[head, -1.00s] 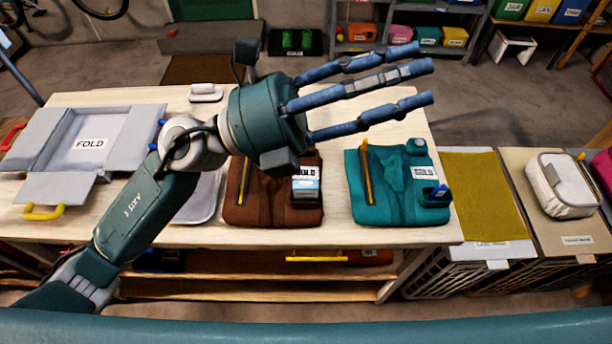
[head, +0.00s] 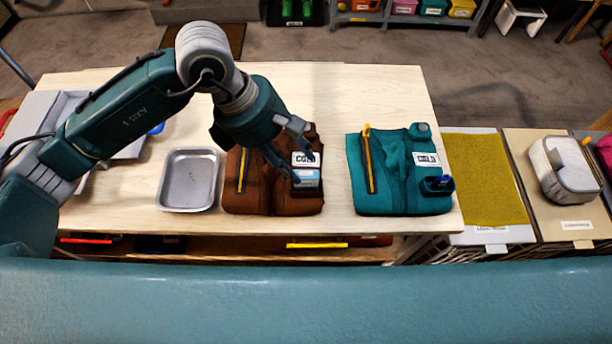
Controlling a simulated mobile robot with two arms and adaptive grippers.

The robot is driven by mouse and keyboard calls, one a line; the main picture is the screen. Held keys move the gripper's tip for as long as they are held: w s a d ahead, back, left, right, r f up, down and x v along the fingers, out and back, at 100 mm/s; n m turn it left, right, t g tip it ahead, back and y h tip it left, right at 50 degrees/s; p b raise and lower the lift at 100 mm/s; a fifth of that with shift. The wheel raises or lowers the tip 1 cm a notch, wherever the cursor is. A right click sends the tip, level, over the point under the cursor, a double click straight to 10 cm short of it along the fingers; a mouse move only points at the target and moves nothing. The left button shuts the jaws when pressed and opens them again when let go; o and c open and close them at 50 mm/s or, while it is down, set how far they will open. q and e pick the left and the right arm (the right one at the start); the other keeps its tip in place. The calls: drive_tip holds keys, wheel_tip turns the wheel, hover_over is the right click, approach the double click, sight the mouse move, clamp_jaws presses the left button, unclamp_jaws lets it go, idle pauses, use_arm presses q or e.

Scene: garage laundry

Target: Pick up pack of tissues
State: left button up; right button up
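A small light-blue and white pack (head: 307,179), which looks like the pack of tissues, sits at the right side of a folded brown garment (head: 255,195) on the wooden table. A white COLD label lies just behind it. My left gripper (head: 302,166) points down at the pack from the upper left. Its fingers are spread, with one tip by the label and another by the pack's left edge. I cannot tell whether they touch the pack. My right gripper is not in view.
A teal garment (head: 394,195) with a yellow pencil-like item and small items lies to the right. A grey metal tray (head: 188,181) is left of the brown garment. A bare strip of table (head: 335,100) lies behind the garments. Bins (head: 485,185) stand right of the table.

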sight(303, 171)
use_arm(q)
drive_tip(key=p+x, duration=0.3)
drive_tip(key=x, duration=0.2)
drive_tip(key=shift+w, duration=0.1)
drive_tip(key=shift+d+f, duration=0.1)
drive_tip(key=shift+f, duration=0.15)
drive_tip(key=c, duration=0.7)
